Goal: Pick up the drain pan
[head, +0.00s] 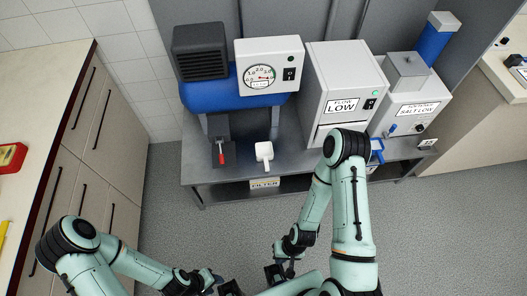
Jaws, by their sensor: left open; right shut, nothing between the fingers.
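A small white pan with a short handle (264,151), which looks like the drain pan, lies on the grey metal bench (300,152) below the gauge box. My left gripper (222,284) is open at the bottom edge of the head view, well in front of the bench. My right gripper (275,273) is shut and empty, also low in the view and apart from the pan. Neither gripper touches the pan. The fingertips are small and partly cut off by the frame edge.
A blue tank machine with a red lever (221,157) stands left of the pan. A gauge box (269,66), a "FLOW LOW" cabinet (341,90) and a "SALT LOW" unit (408,95) stand behind and right. A drawer counter (75,150) runs along the left. Open floor lies before the bench.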

